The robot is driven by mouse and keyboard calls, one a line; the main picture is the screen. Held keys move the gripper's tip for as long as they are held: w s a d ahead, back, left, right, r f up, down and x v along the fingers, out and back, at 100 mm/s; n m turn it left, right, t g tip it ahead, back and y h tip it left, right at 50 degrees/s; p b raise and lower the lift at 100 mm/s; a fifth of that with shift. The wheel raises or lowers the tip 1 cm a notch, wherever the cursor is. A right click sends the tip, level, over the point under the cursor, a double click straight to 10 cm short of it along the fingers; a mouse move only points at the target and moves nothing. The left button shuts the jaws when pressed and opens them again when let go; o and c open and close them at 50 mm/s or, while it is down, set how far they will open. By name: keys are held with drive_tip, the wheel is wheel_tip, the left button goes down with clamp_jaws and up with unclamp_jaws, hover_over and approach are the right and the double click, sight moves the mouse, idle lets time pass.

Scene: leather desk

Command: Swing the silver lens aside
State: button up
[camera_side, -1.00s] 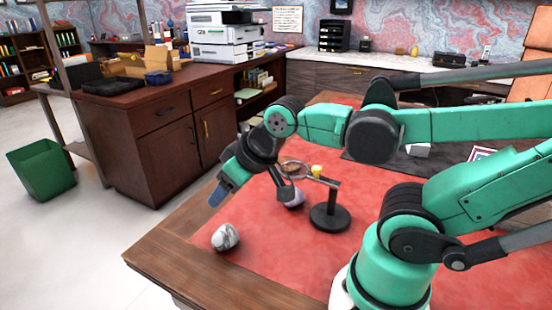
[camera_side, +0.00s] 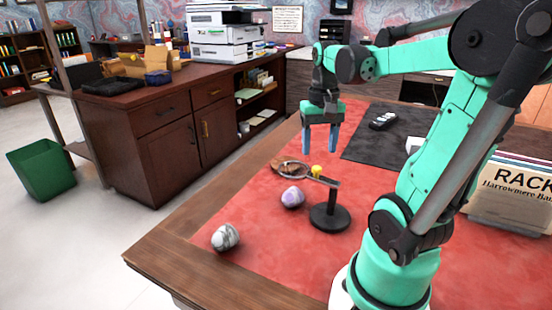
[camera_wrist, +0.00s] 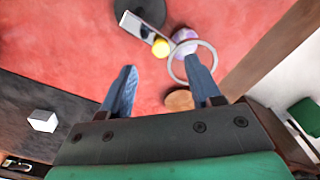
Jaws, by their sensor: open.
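The silver lens (camera_side: 300,178) is a thin ring on a short arm atop a black stand (camera_side: 330,214). In the wrist view the ring (camera_wrist: 215,58) lies at upper right, partly overlapped by my right-hand finger, and the stand's base (camera_wrist: 143,8) is cut by the top edge. A purple-white stone (camera_side: 292,197) and a brown round piece (camera_side: 283,167) lie under or beside the ring. A yellow piece (camera_side: 316,171) is close to the lens arm. My gripper (camera_side: 321,151) points down, open and empty, above and behind the lens. Contact with the ring is not visible.
A grey-white stone (camera_side: 225,237) lies near the front left of the red desk top (camera_side: 260,268). A dark mat (camera_side: 373,150) with a black device (camera_side: 383,121) and a white block (camera_wrist: 42,121) is behind. A card holder (camera_side: 510,195) stands at right.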

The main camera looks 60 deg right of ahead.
sight(317, 167)
drive_tip(key=shift+f, duration=2.5)
clamp_jaws()
